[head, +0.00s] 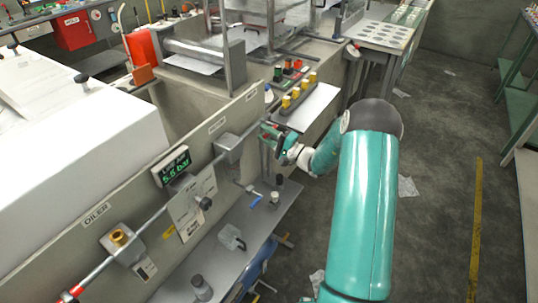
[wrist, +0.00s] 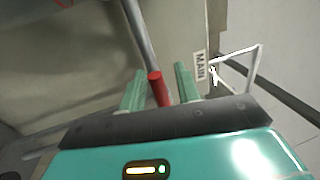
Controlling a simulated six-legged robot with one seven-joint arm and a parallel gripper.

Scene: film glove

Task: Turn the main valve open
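The main valve's red lever (wrist: 159,88) shows in the wrist view beside a grey pipe (wrist: 137,32), with a white MAIN label (wrist: 200,67) to its right. My gripper (wrist: 160,85) is open, with one green finger on each side of the red lever. A gap shows between the lever and each finger; I cannot tell how deep the lever sits between them. In the head view my gripper (head: 270,131) is at the right end of the pipe along the panel, and it hides the valve there.
A grey shelf (head: 170,285) with small parts runs below. Yellow and red buttons (head: 293,92) stand behind my gripper. The floor at right is mostly clear.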

